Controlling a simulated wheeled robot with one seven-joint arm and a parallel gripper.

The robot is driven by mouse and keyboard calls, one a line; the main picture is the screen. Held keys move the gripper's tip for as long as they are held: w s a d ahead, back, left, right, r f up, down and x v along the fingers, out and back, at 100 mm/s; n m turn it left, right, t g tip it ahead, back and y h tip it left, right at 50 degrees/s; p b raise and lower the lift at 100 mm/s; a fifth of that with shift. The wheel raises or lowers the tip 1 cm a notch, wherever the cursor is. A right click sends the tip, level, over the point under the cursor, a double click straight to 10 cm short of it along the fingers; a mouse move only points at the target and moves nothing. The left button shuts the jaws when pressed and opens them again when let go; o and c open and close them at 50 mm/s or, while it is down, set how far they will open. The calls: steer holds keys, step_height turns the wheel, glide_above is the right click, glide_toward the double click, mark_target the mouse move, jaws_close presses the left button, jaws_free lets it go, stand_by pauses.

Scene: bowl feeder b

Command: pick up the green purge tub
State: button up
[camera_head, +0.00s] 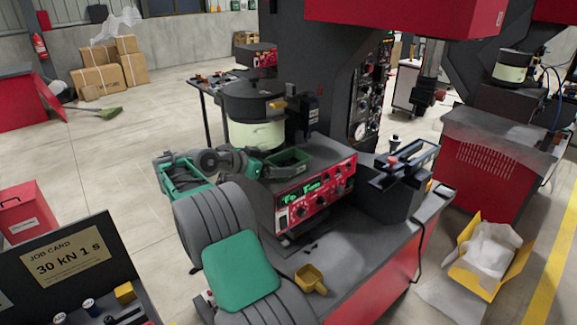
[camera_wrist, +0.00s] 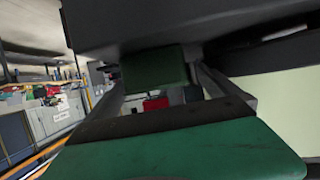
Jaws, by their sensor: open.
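The green purge tub (camera_head: 291,164) is a small open-topped dark green box. It sits by the top of the red-fronted control unit (camera_head: 318,190), beside the bowl feeder (camera_head: 256,125). My gripper (camera_head: 276,161) is at the tub's left side in the head view, with its jaws open. In the wrist view the tub (camera_wrist: 155,68) shows as a dark green block between or just beyond the fingers of my gripper (camera_wrist: 160,85). I cannot tell whether the fingers touch it. The tub's lower part is hidden in the head view.
The pale feeder base (camera_wrist: 285,105) is close on the right in the wrist view. A black clamp-like fixture (camera_head: 402,170) stands right of the control unit. A yellow scoop (camera_head: 311,278) lies on the bench front. A yellow box with wrapping (camera_head: 470,275) is on the floor.

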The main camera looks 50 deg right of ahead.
mark_target(288, 163)
steer(key=x, duration=0.1)
steer(key=p+x, duration=0.1)
steer(key=x, duration=0.1)
steer(key=p+x, duration=0.1)
steer(key=shift+s+d+r, duration=0.15)
steer(key=shift+s+d, duration=0.1)
steer(key=shift+s, duration=0.05)
steer(key=shift+d+f, duration=0.25)
steer(key=shift+f, duration=0.05)
steer(key=shift+c, duration=0.6)
steer(key=shift+r, duration=0.1)
steer(key=c, duration=1.6)
